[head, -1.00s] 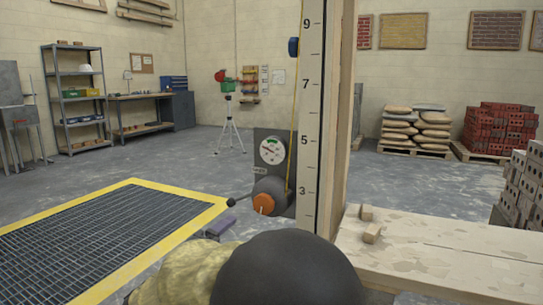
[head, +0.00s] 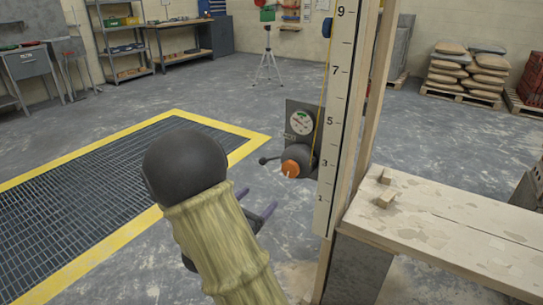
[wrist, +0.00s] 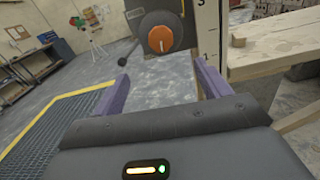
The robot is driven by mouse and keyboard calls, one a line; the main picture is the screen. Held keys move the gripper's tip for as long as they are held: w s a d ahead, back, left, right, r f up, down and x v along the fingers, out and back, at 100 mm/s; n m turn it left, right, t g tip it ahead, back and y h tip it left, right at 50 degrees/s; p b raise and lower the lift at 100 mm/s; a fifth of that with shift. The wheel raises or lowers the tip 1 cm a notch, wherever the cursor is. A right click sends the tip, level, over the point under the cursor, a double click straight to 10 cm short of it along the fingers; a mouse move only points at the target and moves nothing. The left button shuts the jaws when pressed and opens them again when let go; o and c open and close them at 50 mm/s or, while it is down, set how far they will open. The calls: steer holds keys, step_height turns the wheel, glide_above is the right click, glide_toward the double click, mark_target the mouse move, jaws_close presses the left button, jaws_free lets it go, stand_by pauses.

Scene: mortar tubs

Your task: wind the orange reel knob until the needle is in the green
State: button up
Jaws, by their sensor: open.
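The orange reel knob (head: 291,168) sits on the front of a dark reel below a white dial gauge (head: 302,122) with a green band, on a grey plate fixed to the numbered post. The knob also shows in the wrist view (wrist: 160,39), with a small pale mark on its face. The needle is too small to read surely. My gripper (wrist: 157,80) is open and empty, its two purple fingers apart, below and short of the knob. In the head view my gripper (head: 254,203) is partly hidden behind my sleeved arm.
A black crank arm with a ball end (head: 264,160) sticks out left of the reel. The numbered board (head: 335,150) stands right of it. A wooden bench (head: 440,225) with small wood blocks is at right. A yellow-edged floor grate (head: 90,185) lies left.

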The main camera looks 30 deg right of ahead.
mark_target(289, 170)
steer(key=shift+s+n, duration=0.1)
steer(key=shift+n, duration=0.2)
steer(key=shift+d, duration=0.1)
steer(key=b+x, duration=0.2)
steer(key=x, duration=1.5)
steer(key=shift+d+b, duration=0.1)
steer(key=shift+b, duration=0.3)
steer(key=c, duration=1)
